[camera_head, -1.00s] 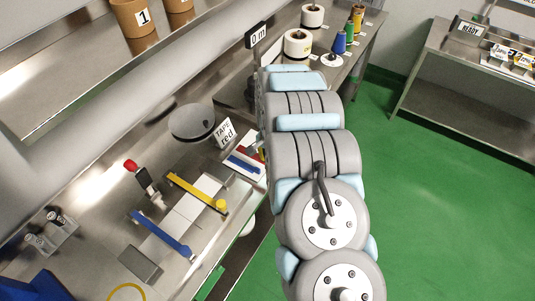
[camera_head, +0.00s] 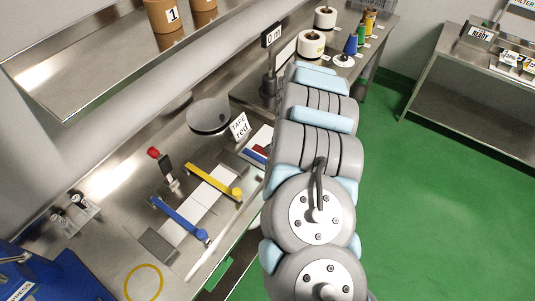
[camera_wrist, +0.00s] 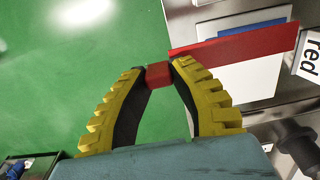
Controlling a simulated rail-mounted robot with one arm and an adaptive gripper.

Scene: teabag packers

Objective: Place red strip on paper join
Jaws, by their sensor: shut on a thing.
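The red strip (camera_wrist: 235,48) is held near one end in my gripper (camera_wrist: 158,74), with its long part reaching right in the wrist view. The yellow and black fingers are shut on it. Behind it lie a white card and a blue strip (camera_wrist: 250,27). My arm hides the gripper in the head view. The white paper (camera_head: 203,196) lies in a line on the bench, with faint cross lines. A yellow bar (camera_head: 212,180) and a blue bar (camera_head: 179,219) cross it. I cannot tell which line is the join.
A "TAPE red" sign (camera_head: 239,127) stands by the white card (camera_head: 262,138). A red-topped tool (camera_head: 163,168) stands left of the paper, and a grey round dish (camera_head: 208,116) lies behind. A yellow ring (camera_head: 143,283) marks the bench front. Green floor is open to the right.

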